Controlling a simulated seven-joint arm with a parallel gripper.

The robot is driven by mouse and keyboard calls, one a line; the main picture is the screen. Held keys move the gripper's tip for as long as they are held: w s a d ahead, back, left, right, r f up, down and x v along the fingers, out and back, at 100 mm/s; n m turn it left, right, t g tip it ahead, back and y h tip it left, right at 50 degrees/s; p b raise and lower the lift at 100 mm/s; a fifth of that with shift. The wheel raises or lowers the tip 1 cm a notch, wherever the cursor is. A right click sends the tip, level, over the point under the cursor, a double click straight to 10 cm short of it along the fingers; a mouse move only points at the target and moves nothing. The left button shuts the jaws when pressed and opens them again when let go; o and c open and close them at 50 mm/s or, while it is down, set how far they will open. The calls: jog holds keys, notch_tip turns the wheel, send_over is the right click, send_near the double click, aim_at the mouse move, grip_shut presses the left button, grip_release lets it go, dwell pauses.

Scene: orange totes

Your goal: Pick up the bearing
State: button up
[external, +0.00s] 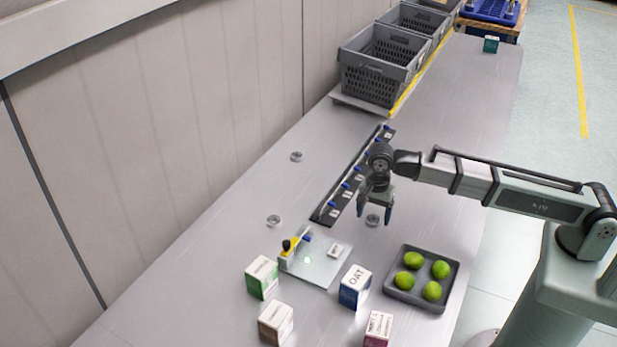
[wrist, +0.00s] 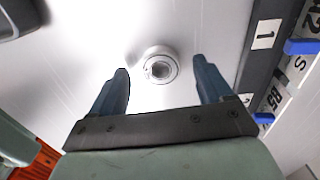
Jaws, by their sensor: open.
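A small round metal bearing (wrist: 159,67) lies on the grey table in the wrist view, just beyond and between the fingertips of my gripper (wrist: 162,82). In the external view this bearing (external: 373,220) is beside and below my gripper (external: 375,212), partly behind a finger. My gripper is open and empty, pointing down over the table. Two more bearings lie on the table to the left, one farther back (external: 296,157) and one nearer (external: 273,221). I cannot tell the exact height of my fingertips above the table.
A dark numbered strip with blue tabs (external: 325,216) lies left of my gripper. A black tray (external: 440,305) of green limes stands at front right. Several small boxes, among them an OAT box (external: 355,286), stand by a grey plate (external: 316,273). Grey crates (external: 365,82) stand at the back.

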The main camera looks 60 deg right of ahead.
jog(key=shift+f, duration=0.55)
jog(key=c, duration=1.2)
